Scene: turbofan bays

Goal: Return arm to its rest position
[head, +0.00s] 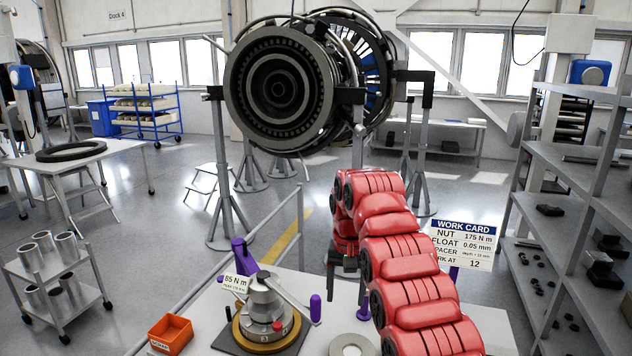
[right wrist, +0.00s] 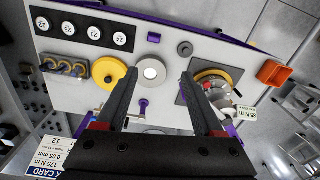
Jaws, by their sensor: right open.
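My right arm (head: 400,265) is red and reaches up from the lower right of the head view, bent over the workbench. My right gripper (head: 346,272) hangs dark below its end. In the right wrist view its two black fingers (right wrist: 158,76) are spread with nothing between them, above the bench top. The gripper is apart from the grey fixture (head: 265,305) with the purple handle, which stands on a yellow ring to its left. My left gripper is in neither view.
The workbench (right wrist: 205,50) also holds a yellow disc (right wrist: 108,73), a pale ring (right wrist: 152,72), numbered round pieces (right wrist: 94,33) and an orange bin (head: 171,334). A work card (head: 462,246) stands at right. A large engine (head: 282,88) on stands is behind; grey shelves (head: 575,180) are at right.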

